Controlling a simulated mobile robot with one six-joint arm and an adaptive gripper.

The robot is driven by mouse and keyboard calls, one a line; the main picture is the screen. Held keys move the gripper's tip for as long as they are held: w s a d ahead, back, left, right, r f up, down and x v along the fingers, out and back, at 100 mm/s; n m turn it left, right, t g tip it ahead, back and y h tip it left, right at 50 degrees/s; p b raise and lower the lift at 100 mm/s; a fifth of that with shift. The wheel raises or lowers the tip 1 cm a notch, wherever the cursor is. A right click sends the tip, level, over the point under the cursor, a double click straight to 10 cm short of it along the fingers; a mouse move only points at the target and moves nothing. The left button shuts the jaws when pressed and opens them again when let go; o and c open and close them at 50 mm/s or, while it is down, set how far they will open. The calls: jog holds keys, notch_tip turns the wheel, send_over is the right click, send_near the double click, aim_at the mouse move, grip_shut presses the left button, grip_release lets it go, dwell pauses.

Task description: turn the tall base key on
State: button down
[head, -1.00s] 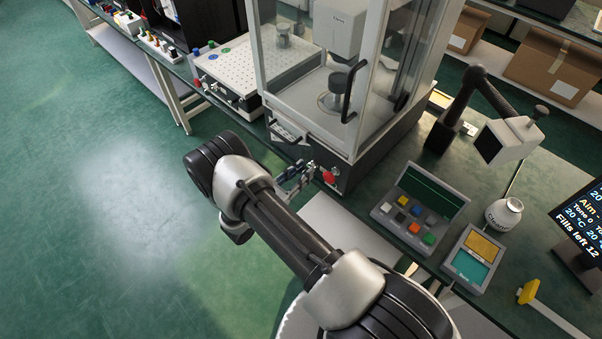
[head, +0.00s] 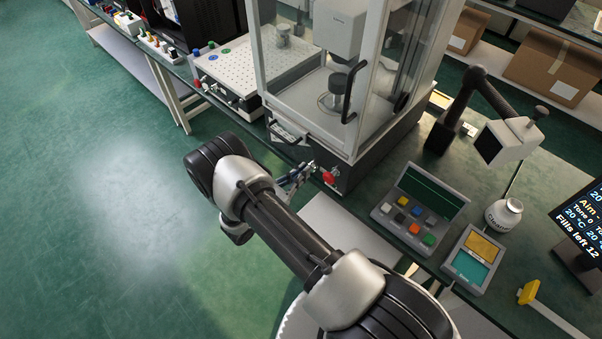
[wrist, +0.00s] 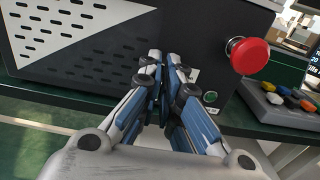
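The tall machine has a glass-walled case on a black base (head: 352,168). The base front also fills the upper part of the wrist view (wrist: 110,50). My gripper (wrist: 166,62) points at this front, with its blue and grey fingers close together and a narrow dark gap between the tips. It also shows in the head view (head: 308,168), right at the base's front corner. I cannot make out the key; the fingers cover that spot, so whether they hold it is unclear. A pale label (wrist: 194,74) shows partly behind the right fingertip.
A red mushroom button (wrist: 248,56) sticks out right of my fingers, also seen in the head view (head: 329,178). A small green button or lamp (wrist: 210,96) lies between them. A keypad box (head: 418,210) stands on the bench to the right. Open floor lies left.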

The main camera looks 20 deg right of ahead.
jog(key=m, duration=0.2)
jog(key=m+b, duration=0.1)
jog(key=m, duration=0.1)
jog(key=m+b, duration=0.1)
jog(key=m, duration=0.1)
jog(key=shift+s+d+f, duration=0.15)
jog(key=shift+s+f, duration=0.05)
jog(key=shift+s, duration=0.1)
jog(key=m+b, duration=0.1)
jog(key=m, duration=0.3)
jog(key=m+b, duration=0.1)
jog(key=shift+s+f+m+b, duration=0.15)
jog(key=shift+s+m+b, duration=0.1)
jog(key=shift+m+b, duration=0.15)
jog(key=c, duration=1.8)
grip_release()
